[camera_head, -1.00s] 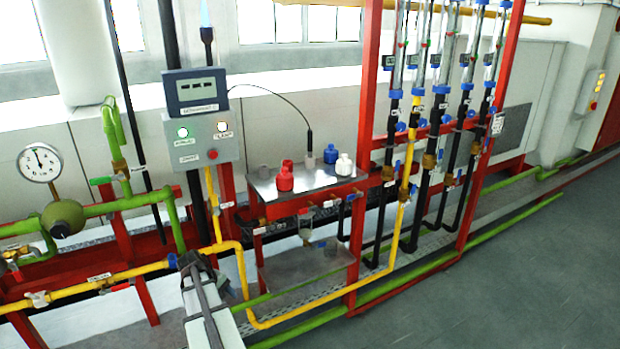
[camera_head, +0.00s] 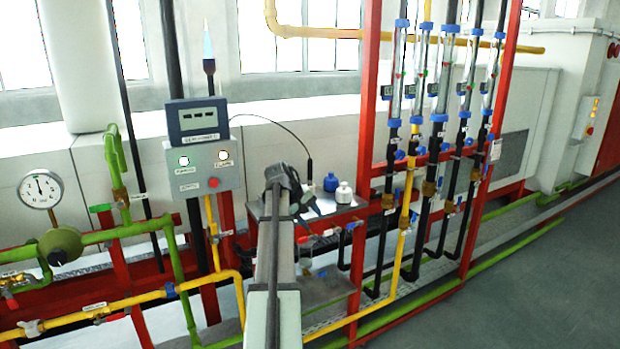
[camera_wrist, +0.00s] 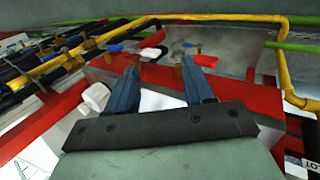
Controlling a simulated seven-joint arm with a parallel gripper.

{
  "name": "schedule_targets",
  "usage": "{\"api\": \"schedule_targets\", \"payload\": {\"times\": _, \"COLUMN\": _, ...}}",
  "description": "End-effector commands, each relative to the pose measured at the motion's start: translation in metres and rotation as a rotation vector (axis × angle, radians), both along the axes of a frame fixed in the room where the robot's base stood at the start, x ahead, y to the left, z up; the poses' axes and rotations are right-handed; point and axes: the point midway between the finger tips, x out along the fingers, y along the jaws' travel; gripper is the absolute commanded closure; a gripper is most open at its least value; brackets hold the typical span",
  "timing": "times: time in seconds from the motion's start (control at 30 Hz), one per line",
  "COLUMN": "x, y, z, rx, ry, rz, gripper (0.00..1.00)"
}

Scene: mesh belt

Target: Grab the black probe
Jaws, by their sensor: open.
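The black probe (camera_head: 309,167) stands upright at the back of the small metal table, with a thin cable looping from its top to the grey control box (camera_head: 202,166). Its lower part is hidden behind my gripper. My gripper (camera_head: 296,196) is over the left part of the table, in front of the probe and a little left of it. In the wrist view my gripper (camera_wrist: 160,66) has its two blue fingers apart with nothing between them. I cannot make out the probe in the wrist view.
A blue bottle (camera_head: 331,182) and a white bottle (camera_head: 344,193) stand right of my gripper; the white bottle also shows in the wrist view (camera_wrist: 96,97). A red post (camera_head: 368,130) and vertical flow tubes rise further right. Yellow pipe (camera_head: 330,327) runs low in front.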

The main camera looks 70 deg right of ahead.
Motion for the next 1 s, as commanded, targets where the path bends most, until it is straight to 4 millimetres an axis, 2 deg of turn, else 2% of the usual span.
{"api": "schedule_targets", "payload": {"times": 0.03, "x": 0.005, "y": -0.024, "z": 0.011, "rx": 0.012, "ry": -0.022, "rz": -0.020, "gripper": 0.48}}
{"api": "schedule_targets", "payload": {"times": 0.27, "x": 0.031, "y": -0.098, "z": 0.047, "rx": 0.094, "ry": -0.156, "rz": -0.115, "gripper": 0.48}}
{"api": "schedule_targets", "payload": {"times": 0.6, "x": 0.065, "y": -0.208, "z": 0.121, "rx": 0.246, "ry": -0.350, "rz": -0.245, "gripper": 0.48}}
{"api": "schedule_targets", "payload": {"times": 0.8, "x": 0.075, "y": -0.246, "z": 0.154, "rx": 0.311, "ry": -0.418, "rz": -0.288, "gripper": 0.48}}
{"api": "schedule_targets", "payload": {"times": 1.0, "x": 0.077, "y": -0.256, "z": 0.162, "rx": 0.338, "ry": -0.442, "rz": -0.303, "gripper": 0.48}}
